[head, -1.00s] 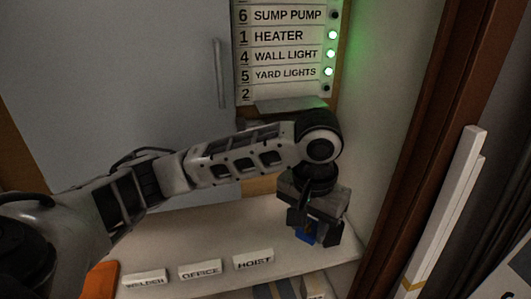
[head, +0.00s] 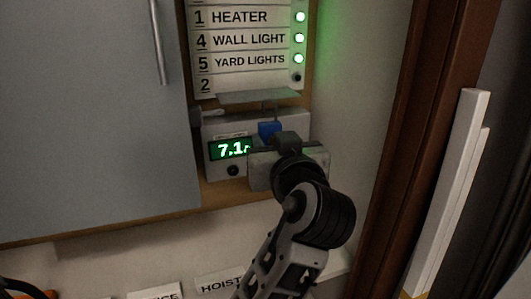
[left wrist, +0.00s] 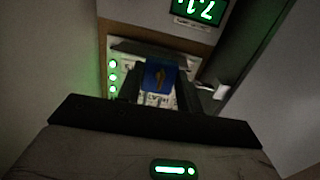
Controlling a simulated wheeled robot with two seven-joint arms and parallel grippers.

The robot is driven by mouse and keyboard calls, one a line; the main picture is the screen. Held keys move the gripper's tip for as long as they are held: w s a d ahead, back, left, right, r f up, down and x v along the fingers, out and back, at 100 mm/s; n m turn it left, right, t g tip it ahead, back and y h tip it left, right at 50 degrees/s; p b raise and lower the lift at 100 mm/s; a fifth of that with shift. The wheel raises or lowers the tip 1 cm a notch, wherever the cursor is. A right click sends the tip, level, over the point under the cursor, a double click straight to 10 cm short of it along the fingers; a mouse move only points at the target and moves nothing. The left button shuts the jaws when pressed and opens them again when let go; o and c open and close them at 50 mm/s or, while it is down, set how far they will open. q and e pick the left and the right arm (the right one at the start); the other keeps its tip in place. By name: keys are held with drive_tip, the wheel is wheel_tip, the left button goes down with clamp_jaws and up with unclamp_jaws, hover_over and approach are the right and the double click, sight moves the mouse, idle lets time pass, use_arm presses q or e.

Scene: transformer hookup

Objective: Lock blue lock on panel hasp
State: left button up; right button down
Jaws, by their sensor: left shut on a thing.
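The blue lock (head: 269,131) is held up against the front of the metering box, just under the grey ledge of the breaker panel. My left gripper (head: 282,143) is shut on it, coming from below and in front. In the left wrist view the blue lock (left wrist: 160,75) sits between the two dark fingers (left wrist: 160,92), with the label panel behind it. A thin dark piece (head: 269,107) shows just above the lock, under the ledge. I cannot tell whether it is the hasp or whether the lock's shackle passes through it.
The breaker label panel (head: 248,45) with green lights is above. The box has a lit green display (head: 231,149), partly covered by my gripper. A grey cabinet door (head: 85,110) with a handle is on the left. Name plates (head: 220,283) lie below. A brown door frame (head: 424,150) stands right.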

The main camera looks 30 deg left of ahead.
use_arm(q)
drive_tip(key=shift+s+a+n+g+y, duration=0.55)
drive_tip(key=shift+s+a+y, duration=0.2)
drive_tip(key=shift+y, duration=0.15)
drive_tip(key=shift+w+a, duration=0.1)
drive_tip(key=shift+w, duration=0.1)
drive_tip(key=w+a, duration=0.1)
drive_tip(key=a, duration=0.5)
drive_tip(key=shift+a+p, duration=0.2)
drive_tip(key=shift+p, duration=0.25)
drive_tip(key=shift+a, duration=0.1)
idle(1.5)
drive_tip(key=shift+s+a, duration=0.3)
drive_tip(key=shift+s, duration=0.1)
drive_tip(key=shift+f+b, duration=1)
drive_tip(key=shift+f, duration=0.1)
idle(0.7)
